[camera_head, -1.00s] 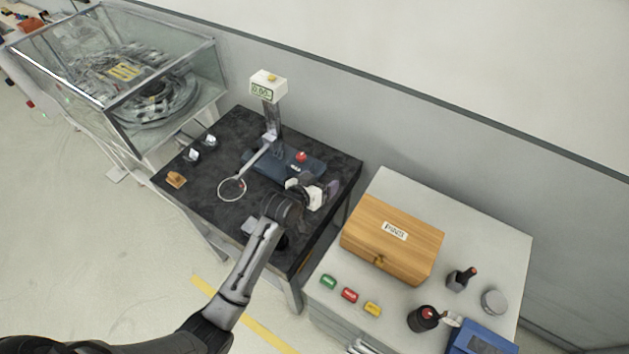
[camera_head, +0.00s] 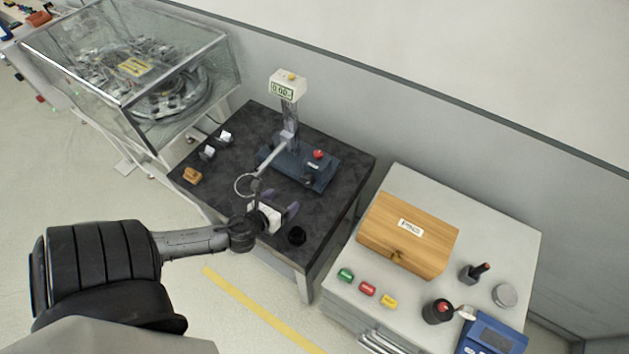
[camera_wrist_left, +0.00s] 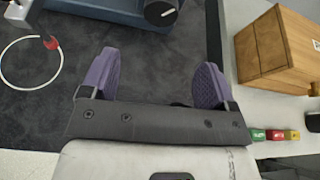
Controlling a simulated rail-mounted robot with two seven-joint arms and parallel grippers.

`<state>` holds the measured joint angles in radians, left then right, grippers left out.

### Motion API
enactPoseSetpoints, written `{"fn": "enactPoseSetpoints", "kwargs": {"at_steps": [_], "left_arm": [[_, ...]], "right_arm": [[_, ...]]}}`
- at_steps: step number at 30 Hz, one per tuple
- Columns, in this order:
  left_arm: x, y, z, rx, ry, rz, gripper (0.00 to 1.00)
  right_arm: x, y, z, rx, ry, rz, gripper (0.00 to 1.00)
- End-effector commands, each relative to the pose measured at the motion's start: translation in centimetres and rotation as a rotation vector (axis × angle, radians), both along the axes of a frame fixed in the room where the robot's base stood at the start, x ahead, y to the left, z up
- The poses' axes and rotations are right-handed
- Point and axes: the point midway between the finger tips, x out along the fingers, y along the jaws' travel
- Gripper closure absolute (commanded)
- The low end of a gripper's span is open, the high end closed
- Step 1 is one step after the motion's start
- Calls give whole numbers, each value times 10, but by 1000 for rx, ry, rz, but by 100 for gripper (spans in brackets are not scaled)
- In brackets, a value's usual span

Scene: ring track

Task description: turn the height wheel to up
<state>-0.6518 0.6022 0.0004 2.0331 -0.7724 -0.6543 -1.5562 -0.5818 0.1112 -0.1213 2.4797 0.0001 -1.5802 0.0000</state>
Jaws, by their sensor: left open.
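The measuring stand has a blue base (camera_head: 292,163), a column with a 0.00 display (camera_head: 284,90), and an arm ending in a white ring (camera_head: 246,185). A dark round knob, apparently the height wheel (camera_head: 311,179), is at the base's front right. In the left wrist view, the knob (camera_wrist_left: 160,12) shows a white mark at the top edge, partly cut off. My left gripper (camera_head: 281,203) is open and empty above the dark table, in front of the base and apart from the knob. Its purple fingers (camera_wrist_left: 157,72) show in the wrist view. My right gripper is out of view.
A black round object (camera_head: 297,236) sits at the table's front edge. A wooden box (camera_head: 408,235) and several coloured blocks (camera_head: 367,289) are on the white cabinet at right. A glass case (camera_head: 130,75) stands at left.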

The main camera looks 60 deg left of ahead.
Motion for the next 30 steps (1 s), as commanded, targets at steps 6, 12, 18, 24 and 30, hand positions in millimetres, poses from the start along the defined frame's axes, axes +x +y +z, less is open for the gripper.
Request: {"fn": "enactPoseSetpoints", "kwargs": {"at_steps": [6, 12, 18, 24, 30], "left_arm": [[26, 12, -12, 10, 1, -4, 19], [59, 26, -27, 7, 1, 0, 19], [86, 38, -39, 6, 2, -1, 19], [104, 46, -48, 4, 2, -1, 19], [112, 49, -51, 4, 3, -2, 19]], "right_arm": [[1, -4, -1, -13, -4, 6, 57], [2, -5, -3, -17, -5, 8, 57], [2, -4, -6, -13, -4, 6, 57], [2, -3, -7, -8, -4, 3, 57], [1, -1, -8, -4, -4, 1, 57]]}}
